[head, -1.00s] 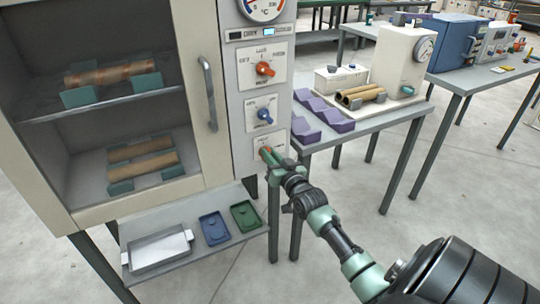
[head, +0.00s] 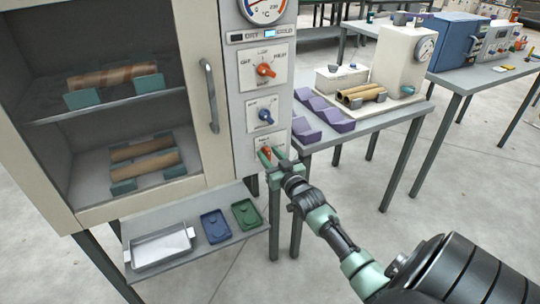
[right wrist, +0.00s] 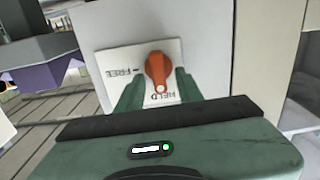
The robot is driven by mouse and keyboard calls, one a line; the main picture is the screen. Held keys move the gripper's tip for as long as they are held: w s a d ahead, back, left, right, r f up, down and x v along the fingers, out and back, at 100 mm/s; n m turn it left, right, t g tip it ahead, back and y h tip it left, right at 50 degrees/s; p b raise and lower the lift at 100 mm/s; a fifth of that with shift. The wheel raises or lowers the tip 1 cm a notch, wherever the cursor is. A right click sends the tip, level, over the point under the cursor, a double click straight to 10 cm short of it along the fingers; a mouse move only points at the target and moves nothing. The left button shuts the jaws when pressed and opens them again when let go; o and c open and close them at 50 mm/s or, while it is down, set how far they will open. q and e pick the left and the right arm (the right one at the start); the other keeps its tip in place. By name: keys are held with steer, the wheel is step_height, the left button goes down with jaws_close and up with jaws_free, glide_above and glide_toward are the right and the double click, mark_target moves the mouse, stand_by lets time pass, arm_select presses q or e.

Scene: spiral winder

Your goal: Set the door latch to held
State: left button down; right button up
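The door latch is an orange knob (head: 265,153) on the lowest white label plate of the oven's control column. In the right wrist view the knob (right wrist: 157,68) stands on a plate (right wrist: 112,62) marked FREE and HELD. Its end with a white dot is by the word HELD. My right gripper (head: 272,159) is at the latch. In the right wrist view its green fingers (right wrist: 158,88) stand on either side of the knob, with a small gap seeming to show on each side. Whether they touch it is hard to tell. My left gripper is not in view.
The oven door (head: 205,130) has a vertical handle (head: 210,95). An orange dial (head: 265,70) and a blue dial (head: 265,115) sit above the latch. A shelf below holds a metal tray (head: 160,248). A table with purple cradles (head: 335,121) stands close on the right.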

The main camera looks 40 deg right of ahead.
steer(key=shift+s, duration=0.1)
steer(key=v, duration=0.7)
steer(key=shift+s+a, duration=0.15)
steer(key=shift+s, duration=0.2)
